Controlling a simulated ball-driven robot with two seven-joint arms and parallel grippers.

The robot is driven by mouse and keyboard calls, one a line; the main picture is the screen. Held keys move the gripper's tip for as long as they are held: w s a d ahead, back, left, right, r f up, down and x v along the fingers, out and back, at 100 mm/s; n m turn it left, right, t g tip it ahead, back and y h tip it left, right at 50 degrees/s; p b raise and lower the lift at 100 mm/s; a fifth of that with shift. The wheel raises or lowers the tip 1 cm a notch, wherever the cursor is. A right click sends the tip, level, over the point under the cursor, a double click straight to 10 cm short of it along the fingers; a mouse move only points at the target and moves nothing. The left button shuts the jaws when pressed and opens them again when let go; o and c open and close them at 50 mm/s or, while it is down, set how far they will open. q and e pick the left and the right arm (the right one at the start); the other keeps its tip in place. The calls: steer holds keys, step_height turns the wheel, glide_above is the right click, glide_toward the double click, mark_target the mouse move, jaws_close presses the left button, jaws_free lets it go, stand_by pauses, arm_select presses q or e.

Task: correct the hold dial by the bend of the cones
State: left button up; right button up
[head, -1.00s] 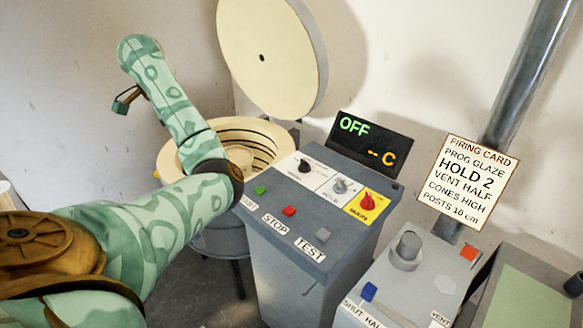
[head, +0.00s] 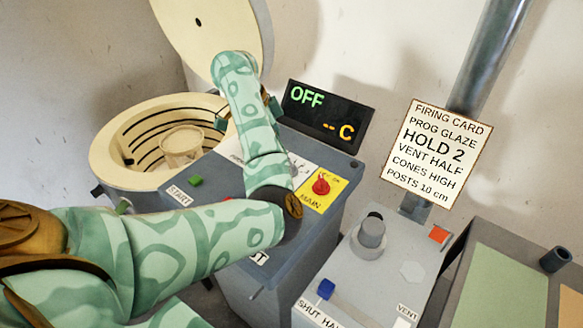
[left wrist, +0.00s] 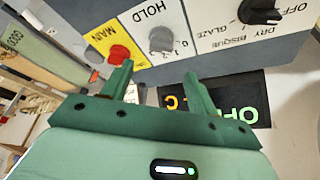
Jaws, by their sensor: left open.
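The grey hold dial (left wrist: 162,38) sits on a white panel marked HOLD in the left wrist view, with small digits beside it; its setting is too small to read. In the head view my arm largely covers it. My left gripper (left wrist: 160,82) is open and empty, its two green fingers spread just short of the dial and apart from it. The firing card (head: 436,153) reads HOLD 2 and CONES HIGH. The kiln (head: 105,150) stands open with a pale round piece (head: 182,143) inside; I cannot make out any cones. My right gripper is not in view.
The red MAIN knob (left wrist: 119,55) and black program knob (left wrist: 262,10) flank the dial. The display (head: 325,113) reads OFF and -- C. The raised kiln lid (head: 190,35) is close behind my arm. A grey vent box (head: 372,262) stands at right.

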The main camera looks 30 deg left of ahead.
arm_select(q)
steer(key=b+x, duration=0.4)
steer(key=x, duration=0.3)
steer(key=shift+f, duration=0.4)
steer(key=shift+w+d+f, duration=0.1)
steer(key=shift+w+f, duration=0.1)
steer(key=shift+f, duration=0.05)
steer(key=shift+w+f+b, duration=0.1)
steer(key=shift+f+b, duration=0.05)
steer(key=shift+b, duration=0.2)
steer(key=c, duration=1)
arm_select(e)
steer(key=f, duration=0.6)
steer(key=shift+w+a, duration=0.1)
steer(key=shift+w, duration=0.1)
